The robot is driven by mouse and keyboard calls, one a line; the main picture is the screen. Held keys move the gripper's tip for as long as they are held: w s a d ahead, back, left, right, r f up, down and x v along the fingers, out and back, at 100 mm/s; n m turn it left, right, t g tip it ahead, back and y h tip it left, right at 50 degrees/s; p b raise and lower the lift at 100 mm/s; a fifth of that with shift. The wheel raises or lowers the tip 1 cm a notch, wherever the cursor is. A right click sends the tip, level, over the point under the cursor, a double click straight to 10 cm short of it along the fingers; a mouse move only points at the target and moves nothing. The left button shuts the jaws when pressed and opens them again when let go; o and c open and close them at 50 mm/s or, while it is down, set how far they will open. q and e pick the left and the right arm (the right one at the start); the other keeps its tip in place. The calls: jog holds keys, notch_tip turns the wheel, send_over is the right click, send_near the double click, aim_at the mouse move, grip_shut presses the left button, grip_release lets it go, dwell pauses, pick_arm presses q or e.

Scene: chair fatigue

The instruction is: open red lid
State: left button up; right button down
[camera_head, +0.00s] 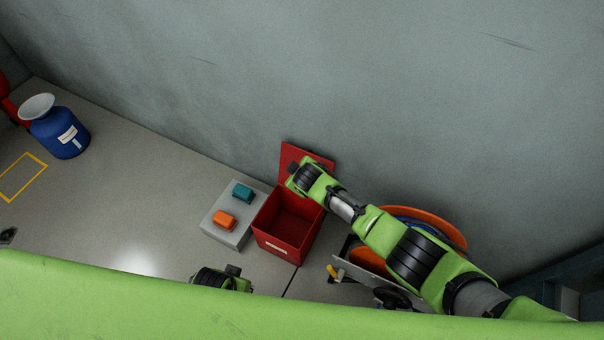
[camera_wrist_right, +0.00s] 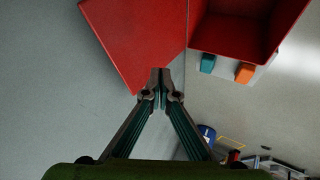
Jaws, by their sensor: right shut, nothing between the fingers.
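The red box (camera_head: 278,240) stands on the floor near the wall, its top open and its inside empty as far as I see. Its red lid (camera_head: 291,153) is raised and tilted back toward the wall. In the right wrist view the lid (camera_wrist_right: 140,35) is at upper left and the box (camera_wrist_right: 235,30) at upper right. My right gripper (camera_head: 291,171) is in front of the lid; its fingertips (camera_wrist_right: 161,76) are together and empty, by the lid's lower edge. I cannot tell if they touch it. My left gripper (camera_head: 233,270) shows only partly at the bottom, its fingers unclear.
A grey block (camera_head: 216,230) with a teal piece (camera_head: 242,191) and an orange piece (camera_head: 225,219) stands left of the box. A round orange object (camera_head: 440,224) lies beneath my right arm. A blue container (camera_head: 60,133) stands far left. Floor between is clear.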

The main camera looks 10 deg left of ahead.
jog(key=v, duration=1.1)
jog(key=shift+d, duration=0.1)
